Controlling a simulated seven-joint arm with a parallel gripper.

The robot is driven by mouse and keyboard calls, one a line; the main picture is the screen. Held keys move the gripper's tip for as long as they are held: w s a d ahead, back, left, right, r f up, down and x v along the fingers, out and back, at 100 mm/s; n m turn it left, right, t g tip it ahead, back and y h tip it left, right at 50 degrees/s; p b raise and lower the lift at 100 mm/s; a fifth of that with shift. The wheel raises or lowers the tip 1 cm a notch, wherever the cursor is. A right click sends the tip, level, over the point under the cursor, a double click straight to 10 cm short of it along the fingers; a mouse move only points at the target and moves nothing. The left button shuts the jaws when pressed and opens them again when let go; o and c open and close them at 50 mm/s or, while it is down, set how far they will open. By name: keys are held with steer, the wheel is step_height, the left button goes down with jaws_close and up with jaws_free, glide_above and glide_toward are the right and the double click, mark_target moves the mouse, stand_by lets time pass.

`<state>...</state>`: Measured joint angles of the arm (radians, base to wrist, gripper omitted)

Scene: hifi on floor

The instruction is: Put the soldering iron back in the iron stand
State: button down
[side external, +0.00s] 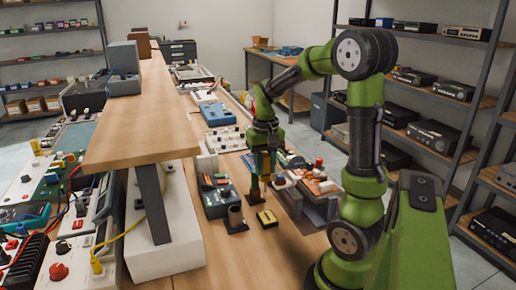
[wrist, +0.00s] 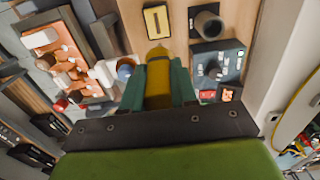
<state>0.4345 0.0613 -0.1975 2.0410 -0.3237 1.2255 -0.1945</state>
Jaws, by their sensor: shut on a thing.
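My gripper (side external: 262,172) is shut on the soldering iron, which has a yellow handle (wrist: 158,84) between the teal fingers in the wrist view. The iron points down above the bench, and its tip is hard to make out. The iron stand (side external: 235,220) is a dark upright tube on a flat base, below and slightly left of my gripper in the side view. It also shows at the top of the wrist view (wrist: 207,24). The iron is outside the stand's tube, apart from it.
A yellow sponge in a dark tray (side external: 267,218) sits right beside the stand. A soldering station (side external: 216,197) with knobs stands behind the stand. Racks of orange and white parts (side external: 318,184) lie right of my gripper. A raised wooden shelf (side external: 150,110) is at left. The front bench is clear.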

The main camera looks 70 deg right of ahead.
steer(key=w+a+n, duration=0.4)
steer(key=w+a, duration=0.2)
steer(key=a, duration=0.1)
step_height(320, 180, down, 8)
steer(key=shift+w+r+n, duration=0.15)
steer(key=shift+r+n, duration=0.05)
steer(key=shift+n, duration=0.1)
steer(key=shift+d, duration=0.1)
stand_by(0.4)
steer(key=shift+c, duration=1.2)
jaws_free()
steer(key=shift+r, duration=0.1)
